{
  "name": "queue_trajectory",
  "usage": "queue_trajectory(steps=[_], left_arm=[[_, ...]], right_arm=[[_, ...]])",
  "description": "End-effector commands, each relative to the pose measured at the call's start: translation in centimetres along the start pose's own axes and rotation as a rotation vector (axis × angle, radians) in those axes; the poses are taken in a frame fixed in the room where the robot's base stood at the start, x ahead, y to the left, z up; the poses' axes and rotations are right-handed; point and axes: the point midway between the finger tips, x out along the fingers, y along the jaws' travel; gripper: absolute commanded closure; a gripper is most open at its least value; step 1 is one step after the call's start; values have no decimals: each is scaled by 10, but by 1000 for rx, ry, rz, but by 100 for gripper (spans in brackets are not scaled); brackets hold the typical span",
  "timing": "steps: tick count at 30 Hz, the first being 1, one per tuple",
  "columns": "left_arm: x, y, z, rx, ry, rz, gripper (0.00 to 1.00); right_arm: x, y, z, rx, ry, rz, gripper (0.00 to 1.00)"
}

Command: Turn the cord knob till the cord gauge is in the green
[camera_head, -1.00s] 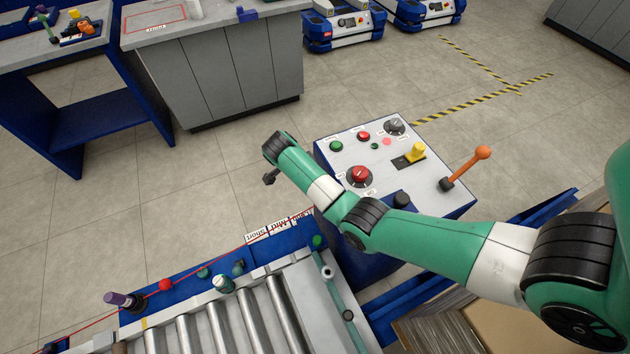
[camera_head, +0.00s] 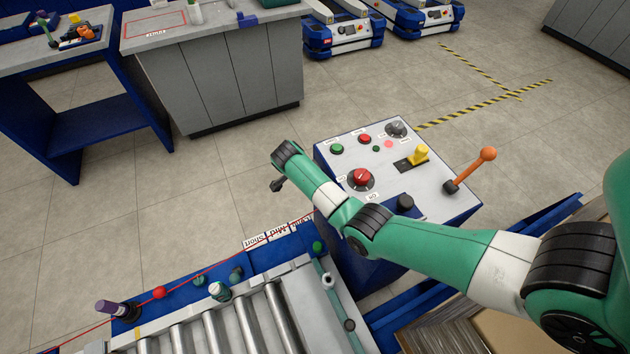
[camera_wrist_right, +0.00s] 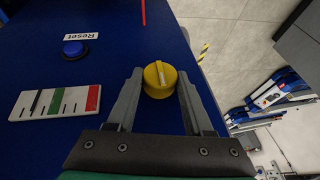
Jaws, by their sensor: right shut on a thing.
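The yellow cord knob (camera_wrist_right: 159,77) shows in the right wrist view on a blue panel, with a pale line across its top. My right gripper (camera_wrist_right: 161,90) is shut on it, one grey finger on each side. The cord gauge (camera_wrist_right: 58,103) is a white plate left of the knob, with a green band, dark ticks and a red end. I cannot tell its reading. In the head view my right arm reaches in from the right past the control box; the knob and gauge are not visible there. My left gripper is not in view.
A blue Reset button (camera_wrist_right: 75,49) sits above the gauge. In the head view, a control box (camera_head: 330,165) with buttons and an orange lever (camera_head: 470,170) stands behind my arm. A roller conveyor (camera_head: 245,320) with a red cord (camera_head: 205,275) lies at the front.

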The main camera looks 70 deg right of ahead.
Motion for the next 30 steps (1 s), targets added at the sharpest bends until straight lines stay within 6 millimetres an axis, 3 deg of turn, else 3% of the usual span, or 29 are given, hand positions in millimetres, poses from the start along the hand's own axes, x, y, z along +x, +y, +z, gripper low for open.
queue_trajectory(steps=[8, 14, 22, 30], left_arm=[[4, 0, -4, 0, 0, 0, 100], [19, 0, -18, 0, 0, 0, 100], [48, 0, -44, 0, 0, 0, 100], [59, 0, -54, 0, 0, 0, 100]], right_arm=[[-1, 1, -1, 5, 1, -9, 100], [-5, 2, -2, 27, 1, -68, 100], [-5, 6, -2, 95, 1, -241, 100], [0, 8, 0, 177, 0, -440, 100]])
